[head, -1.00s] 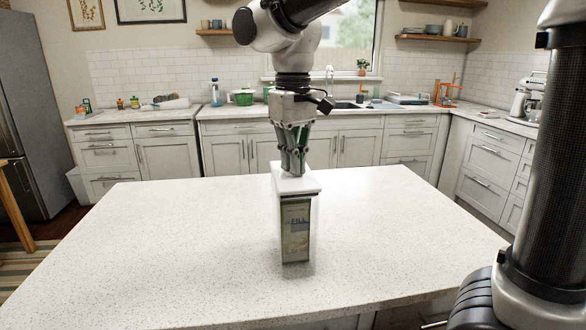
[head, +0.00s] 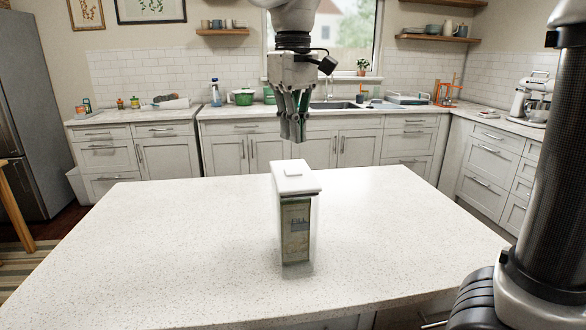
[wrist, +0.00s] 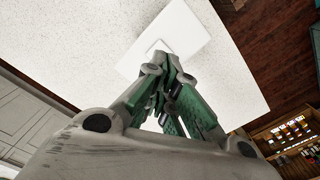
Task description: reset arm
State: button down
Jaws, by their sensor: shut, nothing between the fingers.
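My gripper (head: 293,138) points straight down above the island counter, with its fingers together and nothing between them. It hangs in the air above a tall box-like canister (head: 296,228) with a white lid (head: 295,178) and a printed label on its front. There is a clear gap between the fingertips and the lid. The canister stands upright on the counter. In the wrist view the closed fingers (wrist: 168,62) show in front of the white lid (wrist: 165,38), and hide part of it.
The speckled island counter (head: 160,240) is otherwise bare. Behind it, a back counter holds a green pot (head: 243,97), a blue bottle (head: 215,92) and an orange stand (head: 447,92). Wall shelves (head: 437,38) hang at the upper right. A fridge (head: 38,115) stands at the left.

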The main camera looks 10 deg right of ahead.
jog(key=shift+r, duration=0.35)
jog(key=shift+w+a+f+n, duration=0.1)
jog(key=shift+f+n, duration=0.05)
jog(key=shift+f, duration=0.5)
jog(key=shift+w+a+f+n, duration=0.1)
jog(key=shift+f+n, duration=0.05)
jog(key=shift+f, duration=0.45)
jog(key=shift+s+d+f, duration=0.25)
jog(key=shift+d+f, duration=0.2)
jog(key=shift+f, duration=0.05)
jog(key=shift+s+d+f, duration=0.2)
jog(key=shift+d+f, duration=0.2)
jog(key=shift+f, duration=0.1)
jog(key=s+d+f+m+t, duration=0.2)
jog(key=s+d, duration=0.5)
jog(key=d, duration=0.6)
jog(key=s+d+f+m+t, duration=0.2)
jog(key=s+d+f+m, duration=0.2)
jog(key=d, duration=0.9)
jog(key=shift+s+m, duration=0.3)
jog(key=shift+s, duration=1.35)
